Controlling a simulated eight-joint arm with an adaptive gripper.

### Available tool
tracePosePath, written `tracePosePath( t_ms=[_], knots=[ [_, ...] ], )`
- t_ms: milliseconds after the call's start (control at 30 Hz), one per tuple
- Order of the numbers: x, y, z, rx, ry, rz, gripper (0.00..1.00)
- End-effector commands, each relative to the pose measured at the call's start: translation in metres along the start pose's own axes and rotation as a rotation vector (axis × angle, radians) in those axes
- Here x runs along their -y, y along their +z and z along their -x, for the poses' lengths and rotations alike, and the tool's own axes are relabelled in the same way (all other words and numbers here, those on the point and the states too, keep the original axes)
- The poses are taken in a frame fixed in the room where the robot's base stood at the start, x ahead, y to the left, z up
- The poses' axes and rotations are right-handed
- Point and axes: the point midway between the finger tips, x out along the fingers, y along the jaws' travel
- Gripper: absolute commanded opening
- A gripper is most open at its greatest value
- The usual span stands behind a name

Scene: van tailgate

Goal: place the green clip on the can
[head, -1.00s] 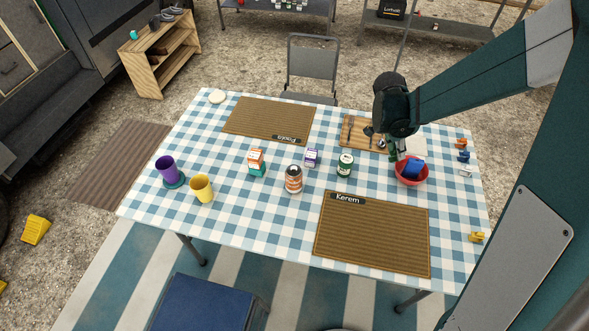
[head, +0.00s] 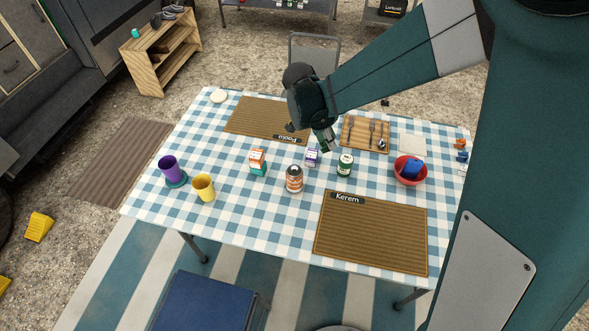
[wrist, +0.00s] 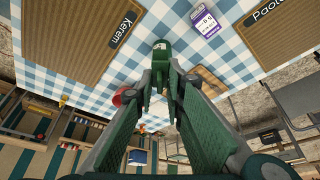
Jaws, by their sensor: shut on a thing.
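My gripper (head: 326,142) is shut and hangs above the table behind the purple-and-white carton (head: 311,156) and the green can. The green clip is at its fingertips, hard to tell from the dark green fingers. The green can (head: 345,165) with a pale label stands upright on the cloth, below and right of the gripper; in the wrist view (wrist: 162,48) it shows just beyond the fingertips. A larger white-and-orange can (head: 294,180) with a grey top stands to its left. Nothing rests on either can's top that I can see.
A red bowl (head: 398,178) holding a blue thing stands at right. A teal-and-orange carton (head: 257,162), yellow cup (head: 203,187) and purple cup (head: 169,170) stand at left. The cutlery board (head: 352,146) lies behind. Orange (head: 461,143) and blue clips (head: 461,157) lie at the right edge.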

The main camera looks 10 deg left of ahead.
Motion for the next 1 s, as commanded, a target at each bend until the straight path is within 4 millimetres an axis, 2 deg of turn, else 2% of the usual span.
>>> tracePosePath(
  t_ms=[33, 233, 500, 700, 1000],
  knots=[
    [0.004, 0.012, 0.008, 0.000, -0.006, 0.015, 0.06],
    [0.016, 0.051, 0.033, -0.001, -0.024, 0.057, 0.06],
    [0.024, 0.086, 0.055, -0.002, -0.038, 0.094, 0.06],
    [0.025, 0.093, 0.059, -0.003, -0.041, 0.101, 0.06],
    [0.025, 0.094, 0.059, -0.003, -0.042, 0.101, 0.06]
  ],
)
